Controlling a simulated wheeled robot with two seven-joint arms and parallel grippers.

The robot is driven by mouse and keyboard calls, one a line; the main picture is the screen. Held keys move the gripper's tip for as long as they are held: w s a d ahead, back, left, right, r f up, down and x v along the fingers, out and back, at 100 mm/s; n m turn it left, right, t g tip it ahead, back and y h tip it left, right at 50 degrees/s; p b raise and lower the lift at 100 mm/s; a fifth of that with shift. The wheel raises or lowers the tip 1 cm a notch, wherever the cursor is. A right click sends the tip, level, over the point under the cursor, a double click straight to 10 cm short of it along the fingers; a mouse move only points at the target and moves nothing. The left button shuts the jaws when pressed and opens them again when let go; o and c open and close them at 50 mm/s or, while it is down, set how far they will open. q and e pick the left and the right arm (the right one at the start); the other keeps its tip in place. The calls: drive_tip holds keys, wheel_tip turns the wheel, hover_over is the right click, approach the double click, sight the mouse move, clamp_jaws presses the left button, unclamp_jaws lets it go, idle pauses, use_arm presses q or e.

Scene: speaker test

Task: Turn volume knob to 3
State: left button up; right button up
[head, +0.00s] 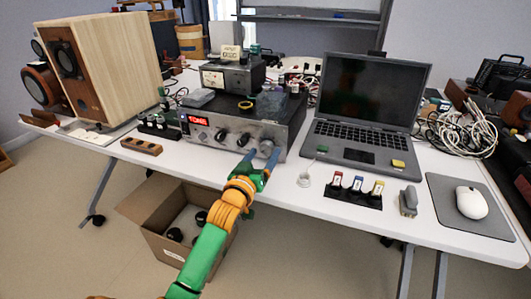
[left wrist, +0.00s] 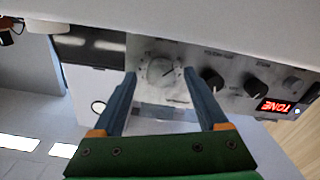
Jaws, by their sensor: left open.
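The amplifier (head: 225,127) stands on the white table with its front panel facing me; a red display (head: 198,120) on it reads TONE. The large silver volume knob (head: 266,148) is at the right of the panel; it also shows in the left wrist view (left wrist: 161,70), where the picture is turned over. My left gripper (head: 259,160) is open at this knob, and in the left wrist view its blue fingers (left wrist: 160,75) stand on either side of it, with visible gaps. A dark pointer line shows on the knob; the scale numbers are too small to read. My right gripper is out of view.
Smaller dark knobs (head: 221,135) sit left of the silver one. A laptop (head: 355,133) stands right of the amplifier, a wooden speaker (head: 110,65) at the left. An open cardboard box (head: 160,210) is on the floor below. The table's front edge runs beneath my gripper.

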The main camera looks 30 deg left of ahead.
use_arm(q)
drive_tip(key=shift+x, duration=0.8)
drive_tip(key=shift+c, duration=0.3)
clamp_jaws()
drive_tip(key=shift+s+r+m+p, duration=0.1)
drive_tip(key=shift+m+p, duration=1.1)
drive_tip(key=shift+m, duration=0.4)
drive_tip(key=m+p, duration=0.1)
drive_tip(key=m, duration=0.2)
drive_tip(key=shift+a+m+p, duration=0.1)
drive_tip(key=shift+m+p, duration=0.2)
drive_tip(key=shift+p, duration=0.1)
drive_tip(key=m+p, duration=0.1)
drive_tip(key=m, duration=0.3)
drive_tip(key=shift+m, duration=0.3)
drive_tip(key=shift+a+m+p, duration=0.1)
drive_tip(key=shift+m+p, duration=0.45)
drive_tip(key=shift+m, duration=1.75)
